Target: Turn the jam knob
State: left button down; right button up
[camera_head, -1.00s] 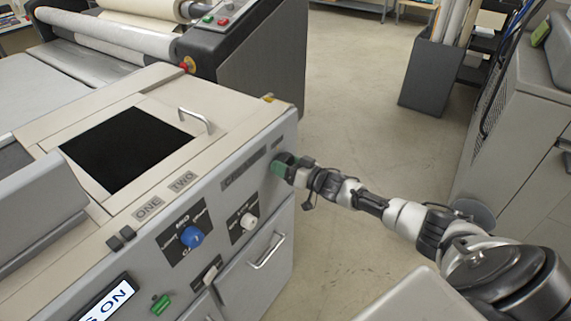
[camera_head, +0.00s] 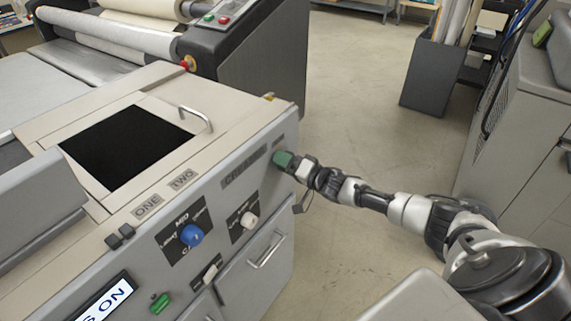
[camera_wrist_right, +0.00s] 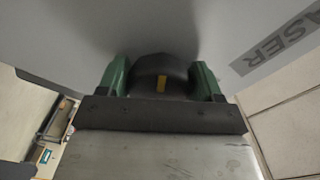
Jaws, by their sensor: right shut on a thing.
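The knob (camera_wrist_right: 162,72) is dark and rounded with a yellow mark, and it sits on the grey machine face in the right wrist view. My right gripper (camera_wrist_right: 161,82) has its green fingers on either side of it, shut on it. In the head view my right gripper (camera_head: 283,159) is against the right end of the machine's front panel, beside the CREASER label (camera_head: 244,168). It hides the knob there. My left gripper is in neither view.
A dark bin (camera_head: 432,75) with rolls stands farther back. Open floor (camera_head: 350,110) lies right of the machine.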

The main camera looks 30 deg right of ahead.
jog(key=shift+f, duration=0.15)
dwell(0.3)
jog(key=o, duration=0.9)
jog(key=shift+b+v, duration=1.05)
jog(key=shift+v, duration=4.4)
